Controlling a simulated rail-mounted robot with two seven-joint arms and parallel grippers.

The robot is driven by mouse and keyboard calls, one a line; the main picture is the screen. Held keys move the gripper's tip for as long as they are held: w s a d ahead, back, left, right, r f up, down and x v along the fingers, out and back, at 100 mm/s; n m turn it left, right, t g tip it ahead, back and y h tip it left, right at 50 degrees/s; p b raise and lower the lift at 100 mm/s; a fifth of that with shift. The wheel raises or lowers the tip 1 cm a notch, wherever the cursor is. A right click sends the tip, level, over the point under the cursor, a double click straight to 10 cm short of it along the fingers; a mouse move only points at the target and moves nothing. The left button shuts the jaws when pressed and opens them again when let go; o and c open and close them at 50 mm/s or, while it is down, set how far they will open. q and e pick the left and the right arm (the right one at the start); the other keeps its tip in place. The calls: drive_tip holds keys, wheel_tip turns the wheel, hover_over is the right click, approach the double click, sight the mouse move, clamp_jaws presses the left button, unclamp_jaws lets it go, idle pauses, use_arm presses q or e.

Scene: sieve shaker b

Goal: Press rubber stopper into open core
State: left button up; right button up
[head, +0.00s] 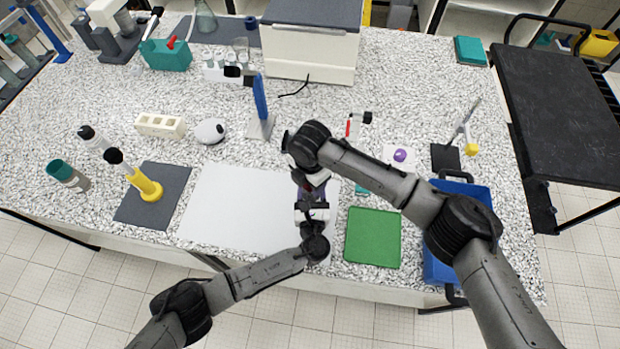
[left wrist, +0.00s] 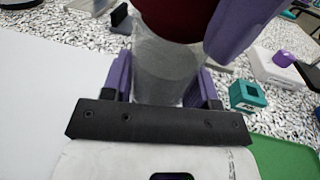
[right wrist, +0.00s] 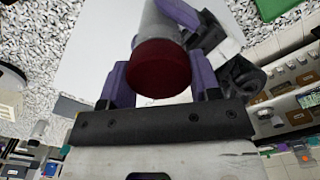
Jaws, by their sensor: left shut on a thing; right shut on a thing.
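The open core (left wrist: 165,70) is a grey, translucent cylinder. My left gripper (head: 312,205) is shut on it, with purple fingers on both sides in the left wrist view. The dark red rubber stopper (right wrist: 160,75) is between the purple fingers of my right gripper (right wrist: 160,88), which is shut on it. In the left wrist view the stopper (left wrist: 185,12) sits at the core's end, in line with it and apparently touching. How deep it sits inside cannot be told. In the head view my arms and hands mostly hide both pieces.
A white sheet (head: 235,210) lies below and left of my grippers. A green mat (head: 372,238) and a blue tray (head: 430,262) are at the right. A small teal block (left wrist: 247,96) and a purple piece (head: 400,155) lie nearby.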

drive_tip(key=shift+f, duration=0.45)
drive_tip(key=o, duration=1)
drive_tip(key=shift+r, duration=0.1)
wheel_tip(320, 180, up, 12)
use_arm(q)
drive_tip(key=o, duration=1.4)
drive_tip(key=shift+s, duration=0.1)
